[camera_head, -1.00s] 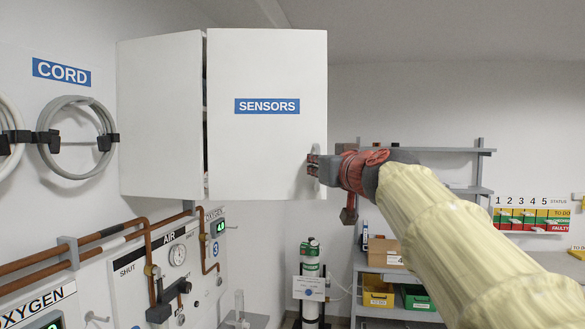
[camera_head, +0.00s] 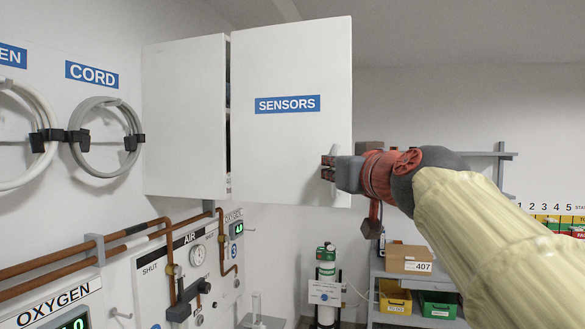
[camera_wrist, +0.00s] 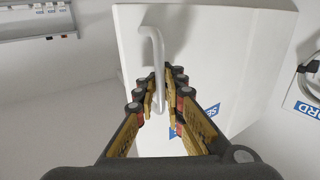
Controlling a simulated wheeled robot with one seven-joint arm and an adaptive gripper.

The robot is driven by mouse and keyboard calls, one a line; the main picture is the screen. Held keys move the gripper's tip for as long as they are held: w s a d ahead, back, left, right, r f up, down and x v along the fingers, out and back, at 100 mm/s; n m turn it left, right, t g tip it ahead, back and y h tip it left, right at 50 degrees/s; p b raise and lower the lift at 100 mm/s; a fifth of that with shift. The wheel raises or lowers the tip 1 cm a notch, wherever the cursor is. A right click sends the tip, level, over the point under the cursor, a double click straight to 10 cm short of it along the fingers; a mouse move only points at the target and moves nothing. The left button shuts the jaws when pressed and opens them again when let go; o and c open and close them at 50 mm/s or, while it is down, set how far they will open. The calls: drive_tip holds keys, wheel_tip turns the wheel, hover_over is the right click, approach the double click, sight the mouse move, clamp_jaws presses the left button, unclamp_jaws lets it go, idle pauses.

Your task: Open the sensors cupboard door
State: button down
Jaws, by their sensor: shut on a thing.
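The sensors cupboard door (camera_head: 290,150) is a white panel with a blue SENSORS label (camera_head: 287,104), on a white wall cupboard (camera_head: 183,120). The door stands partly open, with a dark gap along its left edge. My gripper (camera_head: 328,168) is at the door's lower right edge, shut on the door handle. In the wrist view, the pale curved handle (camera_wrist: 155,45) runs down between the fingers of my gripper (camera_wrist: 162,88). The door face (camera_wrist: 215,60) lies behind it. The inside of the cupboard is mostly hidden by the door.
Coiled hoses (camera_head: 105,140) hang on the wall at left under a CORD sign. Pipes and a gas panel (camera_head: 190,265) are below the cupboard. A cylinder (camera_head: 326,285), a carton (camera_head: 408,258) and yellow (camera_head: 395,297) and green bins (camera_head: 437,304) stand lower right.

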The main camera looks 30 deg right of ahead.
drive_tip(key=c, duration=2)
unclamp_jaws()
drive_tip(key=shift+c, duration=0.2)
drive_tip(key=shift+o, duration=0.6)
drive_tip(key=v, duration=1.2)
